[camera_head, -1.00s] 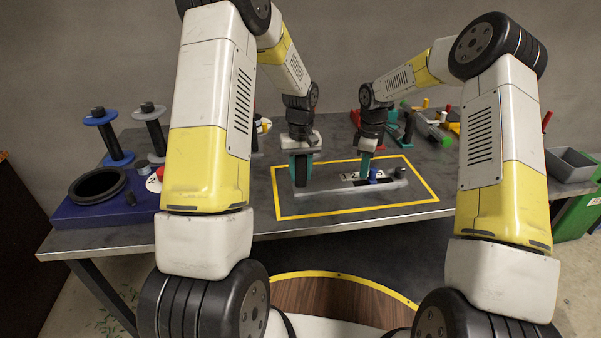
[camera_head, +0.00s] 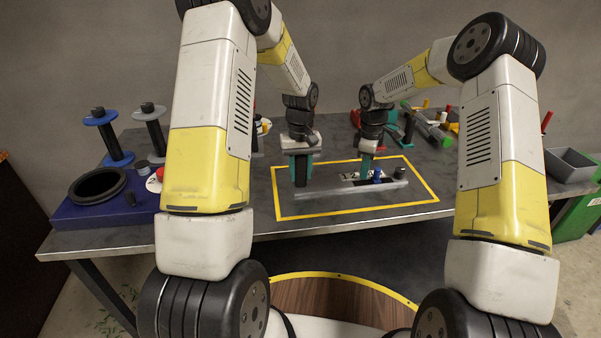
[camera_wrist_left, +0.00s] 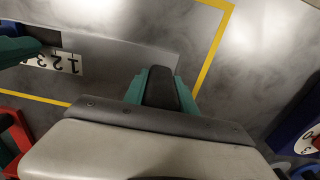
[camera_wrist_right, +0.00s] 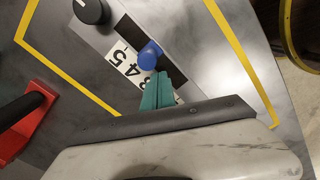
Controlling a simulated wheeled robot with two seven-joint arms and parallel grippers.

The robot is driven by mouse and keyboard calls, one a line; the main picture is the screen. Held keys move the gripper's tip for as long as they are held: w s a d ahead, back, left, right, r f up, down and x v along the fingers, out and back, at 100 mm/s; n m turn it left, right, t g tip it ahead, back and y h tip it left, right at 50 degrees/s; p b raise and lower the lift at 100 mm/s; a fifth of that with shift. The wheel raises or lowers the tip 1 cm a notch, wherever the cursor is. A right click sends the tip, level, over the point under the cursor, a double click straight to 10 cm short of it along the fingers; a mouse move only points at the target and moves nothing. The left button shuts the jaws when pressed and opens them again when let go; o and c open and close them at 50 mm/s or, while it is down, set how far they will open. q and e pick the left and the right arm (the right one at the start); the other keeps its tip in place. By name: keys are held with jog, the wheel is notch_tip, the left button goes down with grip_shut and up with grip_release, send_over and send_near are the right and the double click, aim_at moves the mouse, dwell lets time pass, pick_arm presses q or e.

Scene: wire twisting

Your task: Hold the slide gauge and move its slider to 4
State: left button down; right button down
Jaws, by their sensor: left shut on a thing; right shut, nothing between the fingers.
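The slide gauge, a grey bar (camera_head: 325,190) with a white number strip (camera_head: 349,176), lies inside the yellow outline on the table. My left gripper (camera_head: 301,176) is shut on the gauge's left end; its green fingers also show in the left wrist view (camera_wrist_left: 160,88). The blue slider knob (camera_head: 377,174) stands in the dark slot, beside the 4 and 3 end of the visible numbers in the right wrist view (camera_wrist_right: 150,55); its exact reading is unclear. My right gripper (camera_head: 366,173) is shut and empty just left of the knob, its tips close against it (camera_wrist_right: 160,88). Its fingers partly cover the strip.
A black knob (camera_head: 399,172) stands at the gauge's right end. Spools (camera_head: 109,135) and a blue base with a black ring (camera_head: 98,186) are at left. Coloured tools (camera_head: 428,125) lie at the back right, with a grey bin (camera_head: 571,165) beyond. The table around the gauge is clear.

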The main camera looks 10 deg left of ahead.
notch_tip(320, 180, up, 8)
jog(key=shift+a, duration=0.15)
dwell(0.6)
jog(key=shift+r, duration=0.1)
pick_arm(q)
jog(key=c, duration=0.9)
grip_release()
